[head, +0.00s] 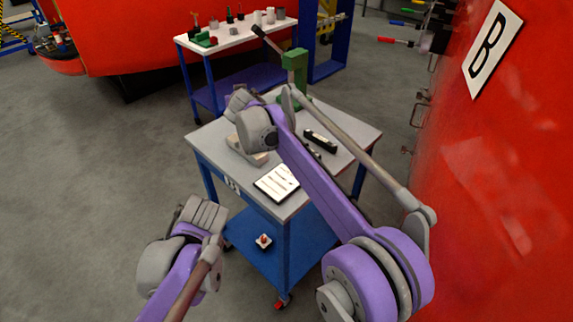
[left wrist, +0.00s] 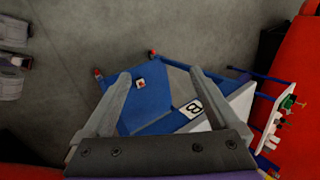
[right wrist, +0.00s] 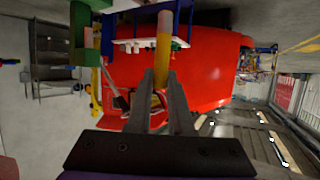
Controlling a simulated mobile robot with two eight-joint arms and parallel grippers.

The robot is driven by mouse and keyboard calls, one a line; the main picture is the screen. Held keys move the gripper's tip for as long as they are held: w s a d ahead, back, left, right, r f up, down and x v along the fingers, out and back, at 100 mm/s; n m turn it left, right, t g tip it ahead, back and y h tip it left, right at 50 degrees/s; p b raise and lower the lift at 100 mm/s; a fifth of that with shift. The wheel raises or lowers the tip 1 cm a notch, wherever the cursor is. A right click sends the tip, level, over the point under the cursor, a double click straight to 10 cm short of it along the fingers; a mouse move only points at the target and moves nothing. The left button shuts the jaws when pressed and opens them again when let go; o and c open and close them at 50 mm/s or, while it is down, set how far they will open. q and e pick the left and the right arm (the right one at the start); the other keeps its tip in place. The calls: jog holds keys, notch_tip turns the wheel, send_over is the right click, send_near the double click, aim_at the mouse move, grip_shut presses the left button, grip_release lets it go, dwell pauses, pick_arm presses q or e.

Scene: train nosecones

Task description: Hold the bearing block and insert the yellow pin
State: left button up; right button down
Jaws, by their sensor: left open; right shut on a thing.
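My right gripper (right wrist: 159,82) is shut on the yellow pin (right wrist: 162,65), which sticks out beyond the fingertips and has a pale far end. In the head view the right wrist is over the grey worktable (head: 325,178), and its fingers and the pin are hidden. A pale block (head: 250,156) lies on the table, partly hidden by my right wrist; I cannot tell surely whether it is the bearing block. My left gripper (left wrist: 161,74) is open and empty, in the air at the near left of the table, away from the block.
A green press (head: 295,62) stands at the table's back. Black tools (head: 320,141) and a white sheet (head: 277,182) lie on the tabletop. A small red-and-white item (head: 264,240) is on the blue lower shelf. A white-topped cart (head: 240,36) stands behind; a red wall is right.

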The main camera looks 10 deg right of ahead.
pick_arm(q)
jog(key=w+d+m+t+y, duration=0.1)
jog(key=w+d+m, duration=0.3)
jog(key=w+d, duration=0.2)
jog(key=w+d+m+t+y, duration=0.1)
jog(key=w+d+m+t, duration=0.1)
jog(key=w+d+m, duration=0.3)
jog(key=w+d+m+t+y, duration=0.1)
jog(key=w+d+m+y, duration=0.1)
jog(key=w+d+m, duration=0.2)
jog(key=shift+w+d+r, duration=0.15)
jog(key=shift+w+d, duration=0.65)
jog(key=shift+d, duration=0.15)
jog(key=shift+w+d+r, duration=0.15)
jog(key=shift+w+d, duration=0.65)
jog(key=shift+d, duration=0.1)
jog(key=d+m, duration=0.1)
jog(key=d, duration=0.1)
jog(key=d+m+t, duration=0.1)
jog(key=d, duration=0.1)
jog(key=d+m, duration=0.2)
jog(key=d, duration=0.1)
jog(key=shift+w+d+f+t, duration=0.15)
jog(key=shift+w+t, duration=0.1)
jog(key=shift+t, duration=0.15)
jog(key=x, duration=1.2)
grip_shut()
